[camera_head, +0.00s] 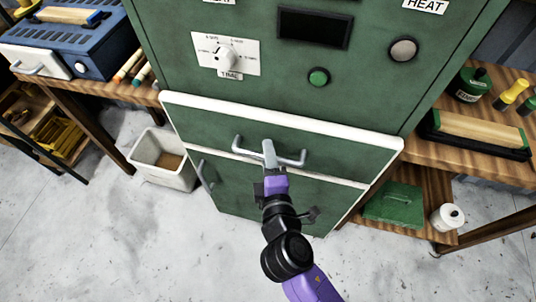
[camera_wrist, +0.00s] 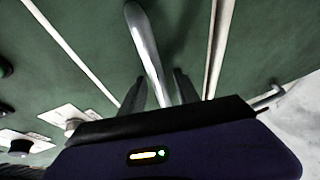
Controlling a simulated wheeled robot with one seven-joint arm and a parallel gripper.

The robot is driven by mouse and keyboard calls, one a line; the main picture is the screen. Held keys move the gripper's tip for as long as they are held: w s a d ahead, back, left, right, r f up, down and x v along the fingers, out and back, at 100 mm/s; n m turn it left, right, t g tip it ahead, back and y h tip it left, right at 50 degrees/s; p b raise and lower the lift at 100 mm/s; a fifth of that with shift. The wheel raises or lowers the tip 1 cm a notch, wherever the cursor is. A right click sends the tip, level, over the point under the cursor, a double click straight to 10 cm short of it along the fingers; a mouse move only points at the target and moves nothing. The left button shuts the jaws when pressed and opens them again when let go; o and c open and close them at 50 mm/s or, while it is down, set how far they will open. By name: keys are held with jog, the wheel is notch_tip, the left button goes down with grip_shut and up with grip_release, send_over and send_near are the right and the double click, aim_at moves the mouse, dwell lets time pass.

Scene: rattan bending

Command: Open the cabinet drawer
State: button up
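The green cabinet drawer (camera_head: 215,122) has a white edge and a grey bar handle (camera_head: 293,161); whether the drawer is flush or slightly ajar is hard to tell. My gripper (camera_head: 269,152) is at the middle of that handle. In the wrist view, the handle bar (camera_wrist: 146,42) runs between the two dark fingers of my gripper (camera_wrist: 159,85). The fingers stand apart on either side of the bar, with a narrow gap showing on the right; firm contact is not visible.
A lower door with its own handle (camera_head: 203,175) sits below the drawer. The control panel with a dial (camera_head: 222,55) and green button (camera_head: 319,77) is above. A white bin (camera_head: 160,165) stands left, a wooden shelf unit (camera_head: 490,155) right. The front floor is clear.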

grip_shut()
dwell(1.4)
